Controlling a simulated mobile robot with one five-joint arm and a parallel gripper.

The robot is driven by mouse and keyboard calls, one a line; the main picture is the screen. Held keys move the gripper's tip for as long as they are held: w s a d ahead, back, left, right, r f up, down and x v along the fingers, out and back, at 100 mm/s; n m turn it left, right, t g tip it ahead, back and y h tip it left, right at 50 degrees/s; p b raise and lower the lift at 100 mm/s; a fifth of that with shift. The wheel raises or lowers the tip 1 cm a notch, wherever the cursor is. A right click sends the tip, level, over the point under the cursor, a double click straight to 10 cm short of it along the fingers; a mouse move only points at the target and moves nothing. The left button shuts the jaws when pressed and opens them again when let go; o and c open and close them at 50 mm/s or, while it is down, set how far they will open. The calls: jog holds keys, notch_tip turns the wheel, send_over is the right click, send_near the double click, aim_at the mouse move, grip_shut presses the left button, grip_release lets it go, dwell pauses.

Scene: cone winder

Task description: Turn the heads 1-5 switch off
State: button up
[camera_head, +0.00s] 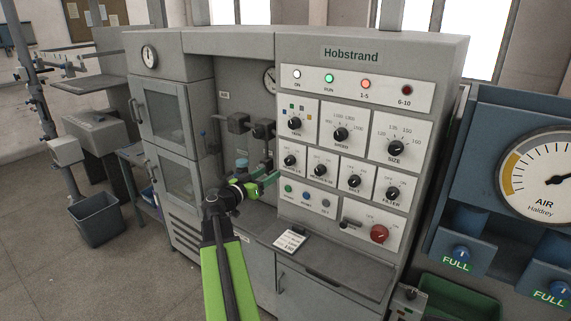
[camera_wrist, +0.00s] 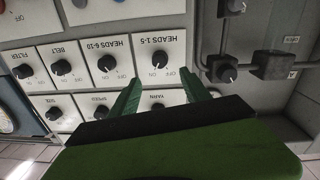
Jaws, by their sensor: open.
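The heads 1-5 switch (camera_head: 290,160) is a black knob on a white plate at the left of the knob rows on the grey Hobstrand panel. In the wrist view, upside down, the heads 1-5 knob (camera_wrist: 157,58) sits just beyond the fingertips, between their lines. Its plate carries ON and OFF marks; I cannot surely tell where the pointer stands. My gripper (camera_head: 266,182) is open, left of and slightly below the switch. Its green fingers in the wrist view (camera_wrist: 163,84) are empty and appear apart from the knob.
The 1-5 lamp (camera_head: 366,84) glows red and the run lamp (camera_head: 329,78) green. The heads 6-10 knob (camera_head: 320,170) is right beside the switch. Dark fittings (camera_wrist: 272,65) project from the recess on the other side. A red knob (camera_head: 379,233) is low on the panel.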

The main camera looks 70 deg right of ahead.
aim_at(287, 162)
jog(key=x, duration=1.1)
jog(key=shift+d, duration=0.3)
grip_shut()
jog(key=shift+s+f, duration=0.1)
